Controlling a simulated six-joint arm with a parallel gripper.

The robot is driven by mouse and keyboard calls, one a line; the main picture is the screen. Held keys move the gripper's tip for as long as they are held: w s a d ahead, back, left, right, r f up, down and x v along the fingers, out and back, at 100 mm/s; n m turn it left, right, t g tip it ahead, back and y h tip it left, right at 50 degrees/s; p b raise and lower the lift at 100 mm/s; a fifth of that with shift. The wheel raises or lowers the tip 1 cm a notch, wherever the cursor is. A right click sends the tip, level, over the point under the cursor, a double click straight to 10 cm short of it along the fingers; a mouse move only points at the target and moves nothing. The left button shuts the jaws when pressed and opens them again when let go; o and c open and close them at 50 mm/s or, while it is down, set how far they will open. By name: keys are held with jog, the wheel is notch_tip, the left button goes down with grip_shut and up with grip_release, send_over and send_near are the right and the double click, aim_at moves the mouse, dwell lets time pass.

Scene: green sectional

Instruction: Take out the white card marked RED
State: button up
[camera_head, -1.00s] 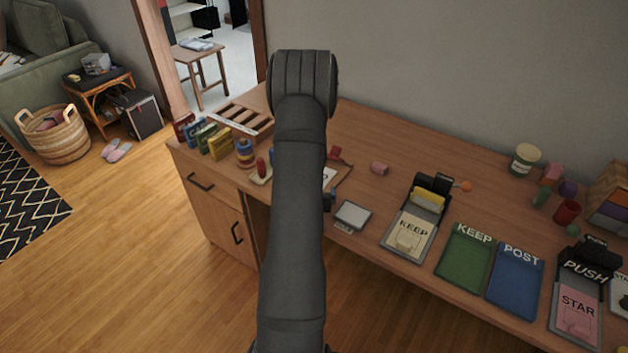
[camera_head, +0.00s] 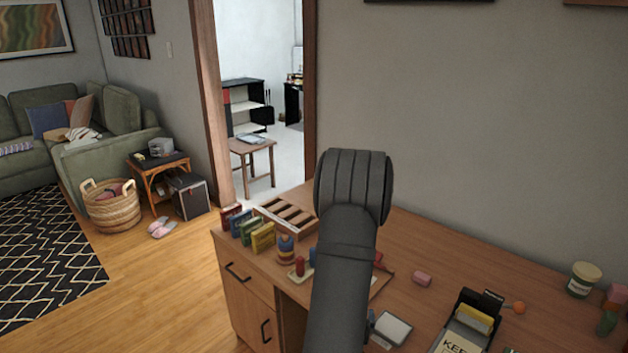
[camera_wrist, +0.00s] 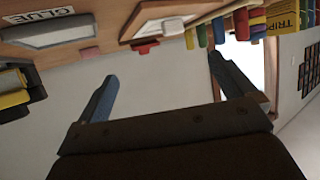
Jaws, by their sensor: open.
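No card marked RED can be read in either current view. A black slotted holder (camera_head: 483,302) with a yellow piece in it stands at the lower right in the head view, with a KEEP panel (camera_head: 458,345) cut off at the frame's bottom. My gripper (camera_wrist: 165,88) is open and empty in the wrist view, its fingers wide apart, clear of the table things, which appear upside down.
Several coloured boxes (camera_head: 262,237), a stacked ring toy (camera_head: 286,249) and a slotted wooden tray (camera_head: 290,216) stand at the left. A lidded jar (camera_head: 583,280) is at right. The table's back middle is clear.

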jog(key=c, duration=0.7)
jog(key=w+a, duration=0.1)
jog(key=w+g+y, duration=0.1)
jog(key=w, duration=0.1)
jog(key=w+a+m+g+y, duration=0.1)
jog(key=w, duration=0.1)
jog(key=shift+w+a+f, duration=0.2)
jog(key=shift+w+a, duration=0.05)
jog(key=shift+a, duration=0.1)
jog(key=w+a+r+m+g+h, duration=0.1)
jog(key=w+r+m+g, duration=0.1)
jog(key=r+g, duration=0.3)
jog(key=w+r+m+g+h, duration=0.1)
jog(key=w+r+m+g, duration=0.15)
jog(key=r, duration=0.45)
jog(key=x, duration=1.1)
jog(key=s+x, duration=0.1)
jog(key=x, duration=0.5)
jog(key=shift+w+a+f, duration=0.1)
jog(key=shift+f, duration=0.2)
